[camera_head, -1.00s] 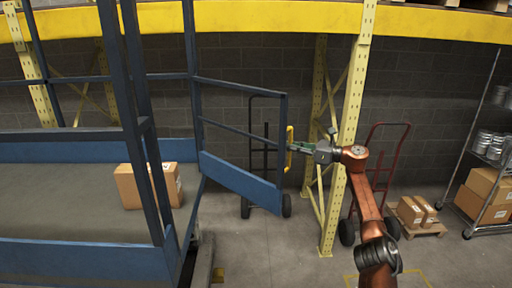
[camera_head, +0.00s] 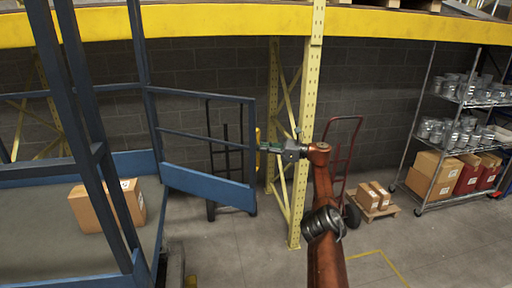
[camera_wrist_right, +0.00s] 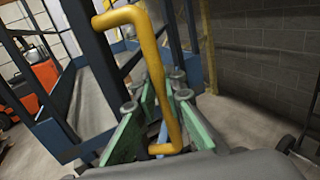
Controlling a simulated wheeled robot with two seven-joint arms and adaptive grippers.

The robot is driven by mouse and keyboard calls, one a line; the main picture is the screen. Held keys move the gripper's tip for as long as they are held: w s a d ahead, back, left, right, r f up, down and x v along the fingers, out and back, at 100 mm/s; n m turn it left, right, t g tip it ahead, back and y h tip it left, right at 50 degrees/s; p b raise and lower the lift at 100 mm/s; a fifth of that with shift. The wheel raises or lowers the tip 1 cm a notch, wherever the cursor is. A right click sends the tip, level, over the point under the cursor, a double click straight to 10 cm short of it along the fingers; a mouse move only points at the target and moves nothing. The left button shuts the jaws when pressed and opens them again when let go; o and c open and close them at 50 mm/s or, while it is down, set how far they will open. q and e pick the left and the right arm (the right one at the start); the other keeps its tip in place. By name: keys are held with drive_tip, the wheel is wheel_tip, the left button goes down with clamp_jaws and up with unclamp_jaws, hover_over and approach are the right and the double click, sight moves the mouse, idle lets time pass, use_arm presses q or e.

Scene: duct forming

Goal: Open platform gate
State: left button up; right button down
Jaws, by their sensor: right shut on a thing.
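The blue platform gate (camera_head: 208,187) hangs on the right end of the blue lift platform (camera_head: 146,160). It stands swung outward from the platform, at an angle to it. Its yellow handle (camera_head: 258,148) is on the gate's free edge. My right gripper (camera_head: 268,147) is at this handle, its arm reaching up from the bottom. In the right wrist view, the green fingers (camera_wrist_right: 150,115) are closed around the yellow handle (camera_wrist_right: 158,75). My left gripper is not in view.
A cardboard box (camera_head: 92,208) sits on the platform. A yellow rack post (camera_head: 305,120) stands close to my right arm. A red hand truck (camera_head: 342,150) and a pallet with small boxes (camera_head: 372,198) are to the right, beside a wire shelf (camera_head: 440,125).

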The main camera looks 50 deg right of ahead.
drive_tip(key=shift+d+f, duration=0.1)
drive_tip(key=c, duration=2.2)
unclamp_jaws()
drive_tip(key=shift+s+d, duration=0.15)
drive_tip(key=shift+o, duration=1.1)
drive_tip(key=shift+w+a, duration=0.2)
drive_tip(key=v, duration=0.7)
drive_tip(key=shift+s, duration=0.2)
drive_tip(key=shift+d, duration=0.15)
drive_tip(key=shift+c, duration=0.3)
